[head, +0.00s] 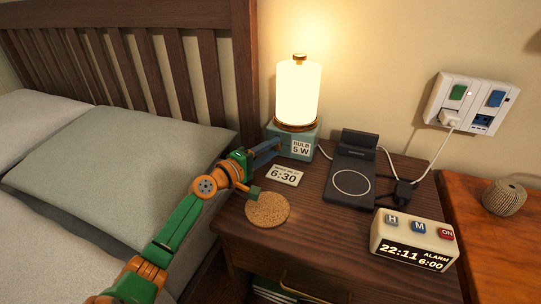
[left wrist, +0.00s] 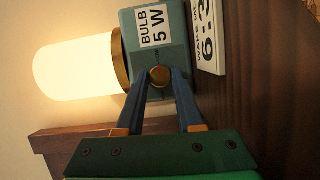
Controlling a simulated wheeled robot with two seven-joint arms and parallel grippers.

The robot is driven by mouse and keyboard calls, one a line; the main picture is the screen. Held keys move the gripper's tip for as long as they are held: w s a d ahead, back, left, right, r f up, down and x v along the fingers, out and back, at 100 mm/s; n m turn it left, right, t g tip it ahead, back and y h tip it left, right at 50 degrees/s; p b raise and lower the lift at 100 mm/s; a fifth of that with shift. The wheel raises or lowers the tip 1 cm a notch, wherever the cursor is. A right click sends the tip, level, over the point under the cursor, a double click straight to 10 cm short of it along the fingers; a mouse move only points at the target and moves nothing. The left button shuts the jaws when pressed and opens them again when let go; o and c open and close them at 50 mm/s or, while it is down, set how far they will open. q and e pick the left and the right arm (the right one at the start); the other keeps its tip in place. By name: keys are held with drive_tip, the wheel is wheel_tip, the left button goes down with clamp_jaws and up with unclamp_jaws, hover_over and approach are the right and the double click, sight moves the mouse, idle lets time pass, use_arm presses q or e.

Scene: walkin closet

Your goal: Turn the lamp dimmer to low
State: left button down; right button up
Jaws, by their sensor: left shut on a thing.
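The lamp (head: 298,92) stands at the back of the nightstand, its white cylinder shade glowing brightly. Its teal base (head: 303,146) carries a "BULB 5 W" label. In the left wrist view, a round brass dimmer knob (left wrist: 159,76) sits on the face of the base (left wrist: 150,30). My left gripper (head: 278,145) reaches in from the left to the front of the base. In the left wrist view its two fingers (left wrist: 160,82) close in on the knob from both sides. The knob is hidden in the head view. My right gripper is not in view.
A "6:30" card (head: 285,175) and a cork coaster (head: 267,210) lie in front of the lamp. A black charging stand (head: 350,185) and an alarm clock (head: 412,240) are to the right. The bed (head: 110,170) is at left.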

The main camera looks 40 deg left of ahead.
use_arm(q)
drive_tip(key=shift+n, duration=0.3)
drive_tip(key=shift+r, duration=0.1)
drive_tip(key=c, duration=0.5)
unclamp_jaws()
drive_tip(key=shift+c, duration=0.2)
drive_tip(key=shift+s+a, duration=0.2)
drive_tip(key=shift+s, duration=0.95)
drive_tip(key=shift+s+a, duration=0.15)
drive_tip(key=shift+s, duration=1)
drive_tip(key=shift+s+a, duration=0.2)
drive_tip(key=shift+s, duration=0.95)
